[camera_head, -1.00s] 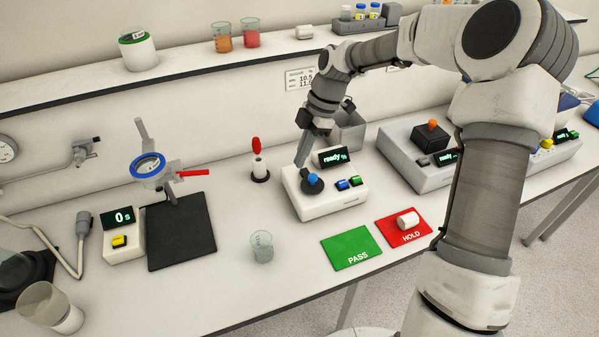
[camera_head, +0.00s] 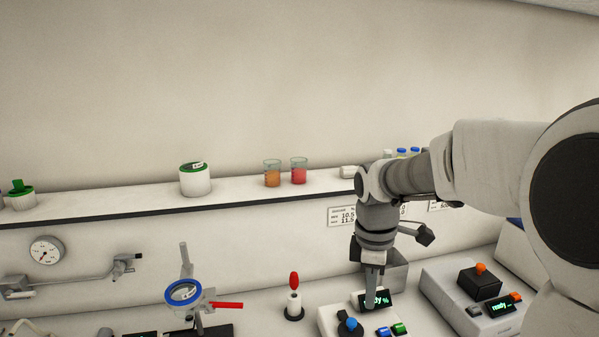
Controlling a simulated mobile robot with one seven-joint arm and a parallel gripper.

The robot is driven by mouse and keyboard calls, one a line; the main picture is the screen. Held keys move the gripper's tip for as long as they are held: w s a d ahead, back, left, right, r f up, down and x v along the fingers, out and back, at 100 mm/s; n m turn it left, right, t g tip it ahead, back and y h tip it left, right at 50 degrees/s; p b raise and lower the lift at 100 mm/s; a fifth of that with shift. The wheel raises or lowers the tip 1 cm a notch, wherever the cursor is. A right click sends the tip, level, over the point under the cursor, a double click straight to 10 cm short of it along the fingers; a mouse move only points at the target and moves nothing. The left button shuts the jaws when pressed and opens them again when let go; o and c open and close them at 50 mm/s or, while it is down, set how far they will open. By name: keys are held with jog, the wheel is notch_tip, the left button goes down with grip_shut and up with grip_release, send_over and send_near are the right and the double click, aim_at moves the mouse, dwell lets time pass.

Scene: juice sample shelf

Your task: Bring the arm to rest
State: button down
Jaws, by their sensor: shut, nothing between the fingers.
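My arm reaches in from the right of the head view, with its forearm in front of the shelf. My gripper (camera_head: 371,303) points down, its fingers together and empty. It hangs in front of the ready display of the white instrument (camera_head: 345,322), above and beside the black-and-blue knob (camera_head: 350,325). I cannot tell whether the fingertips touch the instrument.
A wall shelf (camera_head: 120,213) holds a white jar (camera_head: 195,180), an orange beaker (camera_head: 272,175) and a red beaker (camera_head: 299,172). A second instrument (camera_head: 470,305) stands at right. A blue-ringed stand (camera_head: 183,292) and a red-tipped holder (camera_head: 294,303) stand left of my gripper.

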jog(key=s+r+m+t, duration=0.2)
jog(key=s+r+m, duration=0.1)
jog(key=s+m, duration=0.4)
jog(key=s+d+r+m+t+p, duration=0.1)
jog(key=s+r+m+t, duration=0.2)
jog(key=s+m, duration=0.4)
jog(key=shift+s+d+r+m+y, duration=0.35)
jog(key=shift+s+r, duration=0.25)
jog(key=shift+s, duration=1.9)
jog(key=shift+a, duration=0.1)
